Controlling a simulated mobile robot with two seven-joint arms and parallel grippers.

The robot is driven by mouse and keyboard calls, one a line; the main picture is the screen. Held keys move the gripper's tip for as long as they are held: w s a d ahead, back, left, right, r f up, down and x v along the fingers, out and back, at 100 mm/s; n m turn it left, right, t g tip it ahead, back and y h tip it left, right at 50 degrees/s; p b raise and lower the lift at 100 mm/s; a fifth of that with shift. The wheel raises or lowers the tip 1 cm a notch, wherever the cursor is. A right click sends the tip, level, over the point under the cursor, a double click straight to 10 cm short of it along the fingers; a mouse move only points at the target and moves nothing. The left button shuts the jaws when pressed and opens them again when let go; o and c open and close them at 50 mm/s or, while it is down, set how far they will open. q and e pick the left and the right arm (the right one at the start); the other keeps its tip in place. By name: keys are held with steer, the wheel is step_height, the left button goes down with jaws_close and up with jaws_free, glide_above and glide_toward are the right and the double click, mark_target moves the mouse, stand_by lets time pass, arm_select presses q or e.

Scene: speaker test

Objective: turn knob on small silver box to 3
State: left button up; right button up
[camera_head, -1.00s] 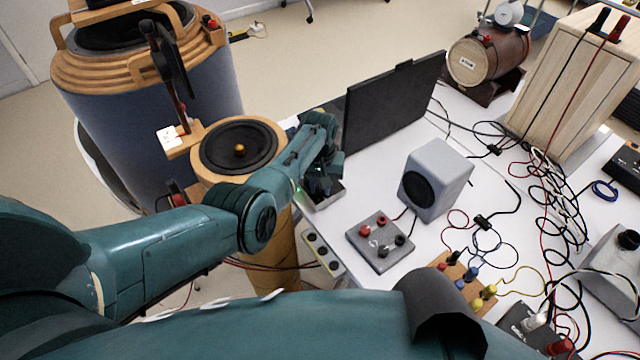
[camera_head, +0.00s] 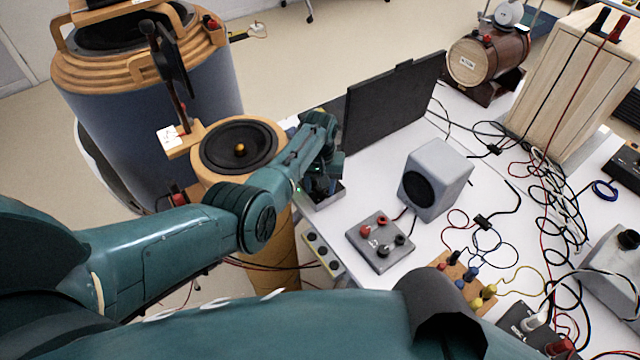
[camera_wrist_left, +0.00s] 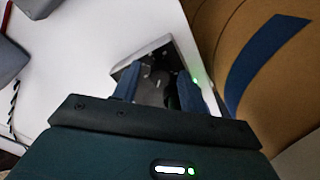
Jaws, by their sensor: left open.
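The small silver box (camera_head: 326,203) stands at the left edge of the white table, mostly hidden under my left gripper (camera_head: 322,187) in the head view. In the left wrist view the silver box (camera_wrist_left: 160,62) lies straight ahead of the left gripper (camera_wrist_left: 159,85). Its two dark blue fingers are apart, over the near part of the box. A dark round shape (camera_wrist_left: 171,97) between the fingers looks like the knob; its marks and setting cannot be read. My right gripper is not in view.
A black upright panel (camera_head: 392,103) stands behind the box. A grey speaker (camera_head: 436,180) and a grey terminal box (camera_head: 380,243) stand to its right. A round wooden speaker column (camera_head: 238,146) is close on the left. Loose cables (camera_head: 540,190) cover the right side.

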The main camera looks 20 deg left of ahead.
arm_select(q)
steer(key=shift+r, duration=0.15)
steer(key=shift+r, duration=0.3)
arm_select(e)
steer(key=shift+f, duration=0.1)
arm_select(q)
step_height(320, 180, up, 12)
steer(key=shift+r, duration=0.2)
